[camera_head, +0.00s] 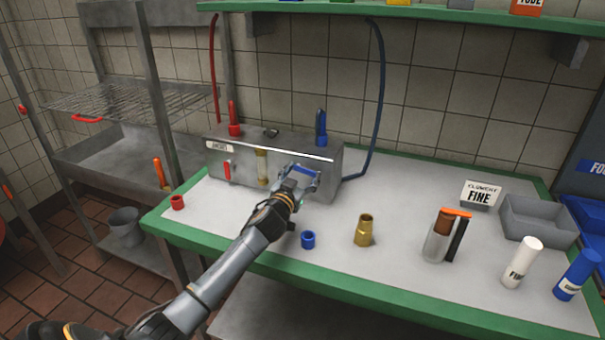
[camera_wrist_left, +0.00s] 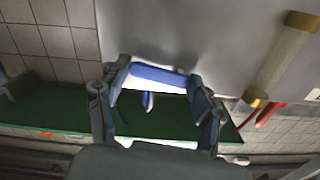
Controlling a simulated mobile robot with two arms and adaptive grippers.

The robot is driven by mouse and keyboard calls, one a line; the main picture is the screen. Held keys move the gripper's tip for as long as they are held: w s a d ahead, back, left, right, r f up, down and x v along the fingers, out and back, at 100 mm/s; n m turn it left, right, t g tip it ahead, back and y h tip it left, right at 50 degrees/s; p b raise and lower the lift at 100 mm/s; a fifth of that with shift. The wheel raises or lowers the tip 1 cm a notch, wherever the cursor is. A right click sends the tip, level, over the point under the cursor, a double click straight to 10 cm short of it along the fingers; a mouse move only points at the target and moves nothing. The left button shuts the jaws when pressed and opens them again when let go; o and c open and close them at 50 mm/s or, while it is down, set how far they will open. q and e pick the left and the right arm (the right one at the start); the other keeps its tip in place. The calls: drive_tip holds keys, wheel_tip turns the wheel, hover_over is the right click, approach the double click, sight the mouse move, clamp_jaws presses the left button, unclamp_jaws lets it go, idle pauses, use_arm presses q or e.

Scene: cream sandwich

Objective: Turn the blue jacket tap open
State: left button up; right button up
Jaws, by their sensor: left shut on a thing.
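The grey metal jacket box (camera_head: 222,168) stands at the back left of the table. The blue jacket tap (camera_head: 304,170) is on its front at the right side, mostly covered by my left gripper (camera_head: 299,181). In the left wrist view, the blue tap handle (camera_wrist_left: 158,75) lies across between the fingertips of my left gripper (camera_wrist_left: 157,84), which is shut on it. The handle appears roughly level in the head view. My right gripper is in neither view.
A blue ring (camera_head: 308,240) and a brass fitting (camera_head: 364,231) stand close right of my arm. A dispenser (camera_head: 437,243), white tube (camera_head: 522,262), blue tube (camera_head: 577,275) and grey tray (camera_head: 540,222) are farther right. A blue hose (camera_head: 381,90) rises behind the box.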

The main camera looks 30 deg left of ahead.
use_arm(q)
drive_tip(key=m, duration=0.2)
drive_tip(key=shift+a+f+m, duration=0.1)
drive_tip(key=shift+f+m, duration=0.15)
drive_tip(key=shift+m, duration=0.15)
drive_tip(key=m, duration=0.4)
drive_tip(key=shift+s+a+f, duration=0.1)
drive_tip(key=shift+a+f, duration=0.15)
drive_tip(key=shift+f, duration=0.15)
drive_tip(key=m, duration=0.2)
drive_tip(key=a+m, duration=0.1)
drive_tip(key=m, duration=0.2)
drive_tip(key=shift+f, duration=0.2)
drive_tip(key=shift+s+a+m, duration=0.1)
drive_tip(key=shift+a+m, duration=0.1)
drive_tip(key=shift+m, duration=0.75)
drive_tip(key=shift+s+a+m, duration=0.1)
drive_tip(key=shift+a+m, duration=0.05)
drive_tip(key=shift+m, duration=0.8)
drive_tip(key=o, duration=0.9)
drive_tip(key=shift+o, duration=1.3)
drive_tip(key=shift+w+f, duration=0.1)
drive_tip(key=shift+f, duration=0.05)
